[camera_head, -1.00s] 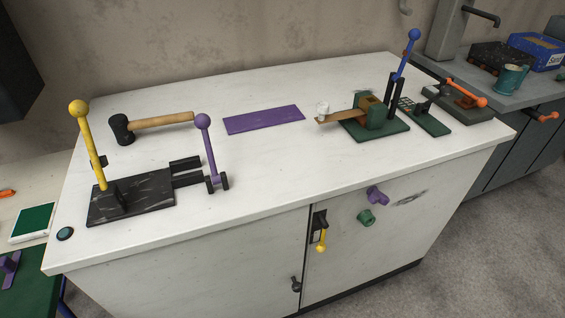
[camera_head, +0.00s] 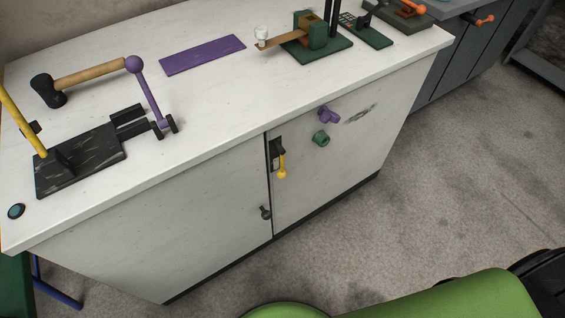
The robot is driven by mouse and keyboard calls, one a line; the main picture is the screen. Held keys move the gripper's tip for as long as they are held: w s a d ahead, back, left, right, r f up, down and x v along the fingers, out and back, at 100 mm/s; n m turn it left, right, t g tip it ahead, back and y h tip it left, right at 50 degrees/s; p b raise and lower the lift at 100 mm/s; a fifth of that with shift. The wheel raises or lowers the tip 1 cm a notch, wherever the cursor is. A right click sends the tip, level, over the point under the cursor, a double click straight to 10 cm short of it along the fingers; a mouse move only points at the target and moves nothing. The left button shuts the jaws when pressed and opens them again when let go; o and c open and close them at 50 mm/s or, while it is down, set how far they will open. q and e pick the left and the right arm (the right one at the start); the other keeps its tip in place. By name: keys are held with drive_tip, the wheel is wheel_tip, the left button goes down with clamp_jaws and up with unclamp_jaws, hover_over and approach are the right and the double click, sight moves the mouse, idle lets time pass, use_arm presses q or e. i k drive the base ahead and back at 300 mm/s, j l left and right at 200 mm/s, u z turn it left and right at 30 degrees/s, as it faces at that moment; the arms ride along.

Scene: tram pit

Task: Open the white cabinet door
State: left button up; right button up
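The white cabinet (camera_head: 165,218) stands in front of me with its doors shut. A dark seam separates the left door from the right panel (camera_head: 345,155). A small dark knob (camera_head: 265,212) sits on the left door near the seam. A dark latch with a yellow-tipped handle (camera_head: 281,172) hangs down on the right panel beside the seam. A purple knob (camera_head: 328,115) and a green knob (camera_head: 321,138) are on the right panel. Neither gripper is in view.
The white top carries a mallet (camera_head: 92,76), a black lever base (camera_head: 80,165), a purple mat (camera_head: 203,54) and a green device (camera_head: 312,36). A green and black object, likely part of me, fills the lower right. Grey floor (camera_head: 430,190) lies free at the right.

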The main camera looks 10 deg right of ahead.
sight(157, 244)
drive_tip(key=j+u, duration=0.15)
drive_tip(key=u, duration=0.5)
